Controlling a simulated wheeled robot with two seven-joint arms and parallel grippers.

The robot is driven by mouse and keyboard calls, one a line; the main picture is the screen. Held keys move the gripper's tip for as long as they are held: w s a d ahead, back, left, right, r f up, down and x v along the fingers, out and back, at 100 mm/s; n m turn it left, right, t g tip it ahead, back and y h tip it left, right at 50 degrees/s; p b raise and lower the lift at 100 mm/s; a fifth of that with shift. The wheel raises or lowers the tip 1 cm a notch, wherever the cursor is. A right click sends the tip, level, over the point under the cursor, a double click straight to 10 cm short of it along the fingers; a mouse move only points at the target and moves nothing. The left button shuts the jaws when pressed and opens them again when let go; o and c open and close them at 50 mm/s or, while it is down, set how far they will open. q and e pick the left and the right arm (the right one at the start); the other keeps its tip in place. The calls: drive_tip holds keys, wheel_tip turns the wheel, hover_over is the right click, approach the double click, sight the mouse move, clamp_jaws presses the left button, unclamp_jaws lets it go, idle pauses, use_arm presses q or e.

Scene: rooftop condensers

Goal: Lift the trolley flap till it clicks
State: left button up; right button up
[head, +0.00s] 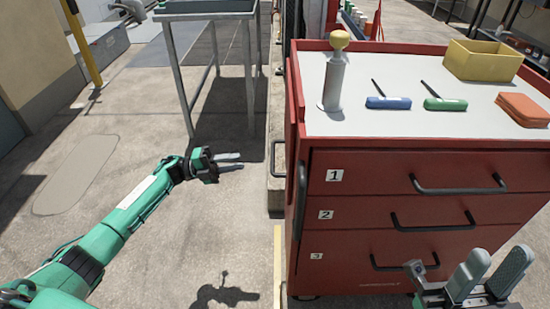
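The red trolley (420,215) stands at the right, with a pale top and drawers numbered 1, 2 and 3. A narrow red panel edge with dark bar handles (300,185) shows at its left side. I cannot clearly tell the flap from the trolley's side at this angle. My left gripper (240,161) is left of the trolley, apart from it, with its fingers pointing right. The fingers are apart with nothing between them. My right gripper (500,256) is in front of the trolley's lower right, its fingers spread and empty.
On the trolley top are a grey cylinder with a yellow knob (333,82), a blue tool (388,102), a green tool (445,103), a yellow bin (482,60) and an orange block (523,109). A metal table (205,8) stands behind. Floor at left is clear.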

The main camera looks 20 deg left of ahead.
sight(273, 155)
use_arm(q)
drive_tip(key=b+x, duration=0.1)
drive_tip(key=x, duration=1.1)
clamp_jaws()
